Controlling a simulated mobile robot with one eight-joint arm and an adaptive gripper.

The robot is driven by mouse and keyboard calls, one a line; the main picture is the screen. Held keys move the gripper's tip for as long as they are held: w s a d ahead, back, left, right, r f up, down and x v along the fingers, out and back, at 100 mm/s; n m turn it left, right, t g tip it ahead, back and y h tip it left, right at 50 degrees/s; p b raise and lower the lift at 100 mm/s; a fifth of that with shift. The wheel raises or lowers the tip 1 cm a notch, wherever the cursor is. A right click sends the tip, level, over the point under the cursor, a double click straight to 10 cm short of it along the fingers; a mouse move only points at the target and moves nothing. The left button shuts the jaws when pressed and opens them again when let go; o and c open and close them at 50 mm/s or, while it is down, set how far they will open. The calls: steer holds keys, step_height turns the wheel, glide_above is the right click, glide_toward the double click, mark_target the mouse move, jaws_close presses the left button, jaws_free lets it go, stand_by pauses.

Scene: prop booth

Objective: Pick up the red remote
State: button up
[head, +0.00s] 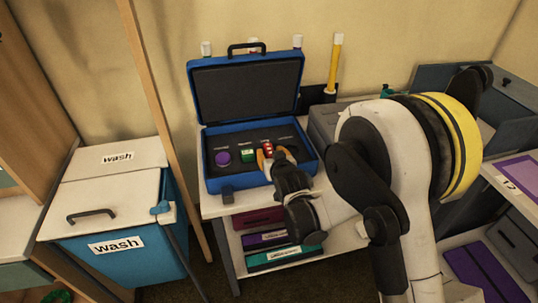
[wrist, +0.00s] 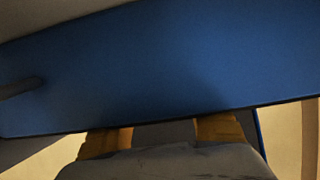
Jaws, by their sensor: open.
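The red remote (head: 267,148) appears as a small red item with pale marks inside an open blue case (head: 250,185). Part of it is hidden by my gripper (head: 270,158), which reaches into the case from the right. The orange fingers are apart, close to the red item. I cannot tell whether they touch it. In the wrist view my open gripper (wrist: 162,136) shows two orange fingertips at the bottom, with a grey surface between them. A blue panel (wrist: 150,65) of the case fills most of that view, and the red remote does not show there.
A purple round item (head: 222,158) and a green item (head: 248,155) sit left of the red one. The raised lid (head: 247,88) stands behind. A yellow tube (head: 335,65) stands at the back right. A blue "wash" bin (head: 120,265) is at left.

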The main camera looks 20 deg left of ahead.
jaws_close()
steer(key=shift+r, duration=0.1)
